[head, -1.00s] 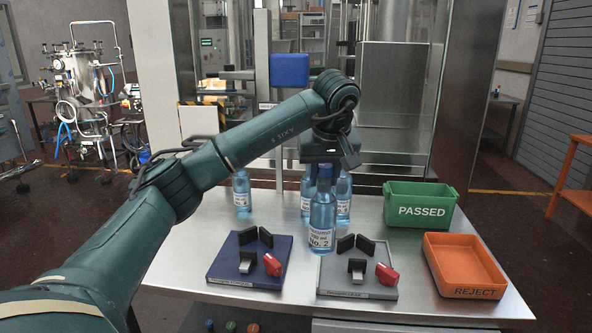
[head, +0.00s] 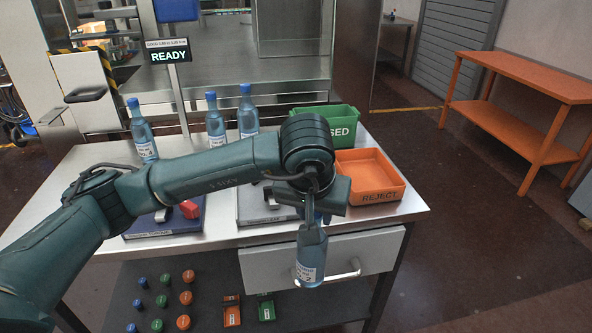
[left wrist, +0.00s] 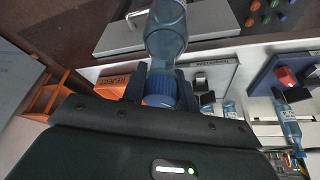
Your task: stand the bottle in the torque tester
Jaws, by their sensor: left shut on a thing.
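My left gripper (head: 316,215) is shut on the blue cap of a clear blue bottle (head: 311,258) labelled No. 2. The bottle hangs nearly upright, slightly tilted, in front of the table's front edge and drawer. In the left wrist view the fingers (left wrist: 160,88) sit either side of the cap, with the bottle body (left wrist: 166,35) beyond. Two test fixtures are on the table: one with a blue base (head: 160,224) and red knob, one with a grey base (head: 255,208), partly hidden by my arm. My right gripper is out of view.
Several more bottles (head: 142,132) stand at the back of the steel table (head: 410,208). A green PASSED bin (head: 345,112) and an orange REJECT tray (head: 385,165) are at its right. A lower shelf holds loose caps (head: 186,298). Floor on the right is clear before an orange bench (head: 520,75).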

